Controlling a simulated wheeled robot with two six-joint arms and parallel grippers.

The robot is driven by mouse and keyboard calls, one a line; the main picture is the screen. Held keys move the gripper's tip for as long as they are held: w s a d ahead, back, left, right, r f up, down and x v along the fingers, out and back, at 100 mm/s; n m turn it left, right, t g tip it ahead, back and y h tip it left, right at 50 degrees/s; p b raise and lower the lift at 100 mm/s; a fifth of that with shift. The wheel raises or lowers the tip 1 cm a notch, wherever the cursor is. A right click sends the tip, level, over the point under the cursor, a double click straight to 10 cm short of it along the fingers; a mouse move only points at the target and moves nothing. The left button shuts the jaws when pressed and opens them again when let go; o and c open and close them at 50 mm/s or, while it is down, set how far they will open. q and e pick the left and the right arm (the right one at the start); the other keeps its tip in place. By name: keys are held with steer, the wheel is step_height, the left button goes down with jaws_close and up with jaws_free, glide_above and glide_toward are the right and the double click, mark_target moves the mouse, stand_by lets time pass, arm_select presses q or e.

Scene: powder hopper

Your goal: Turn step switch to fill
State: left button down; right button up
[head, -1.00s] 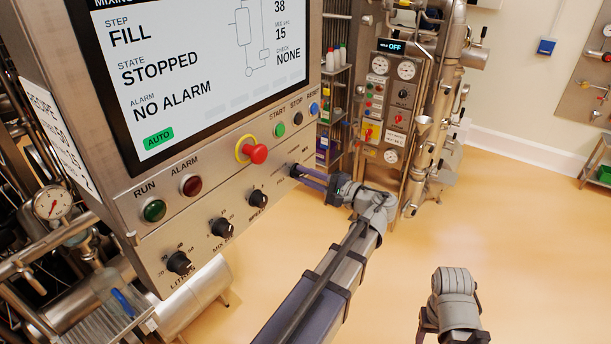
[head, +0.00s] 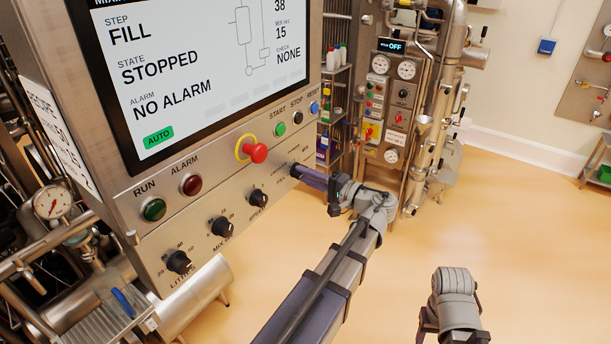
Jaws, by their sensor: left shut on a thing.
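The step switch (head: 292,169) is the rightmost black knob in the lower row of the control panel, with small labels around it that include FILL and MIX. My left gripper (head: 298,172) is shut on this knob and its fingers hide most of it, so I cannot read its pointer. The panel screen (head: 200,60) reads STEP FILL, STATE STOPPED, NO ALARM, with a green AUTO tag. My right gripper (head: 428,326) is low in the picture, away from the panel; its jaws are mostly hidden.
Three other black knobs (head: 222,227) sit left of the step switch. A red emergency button (head: 257,153) stands out above the row. Green start (head: 280,129), black stop (head: 298,118) and blue reset (head: 314,107) buttons are above right. The floor at right is clear.

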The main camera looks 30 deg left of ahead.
arm_select(q)
steer(key=c, duration=0.8)
jaws_free()
steer(key=d, duration=0.7)
steer(key=shift+s+d, duration=0.3)
steer(key=shift+d, duration=0.1)
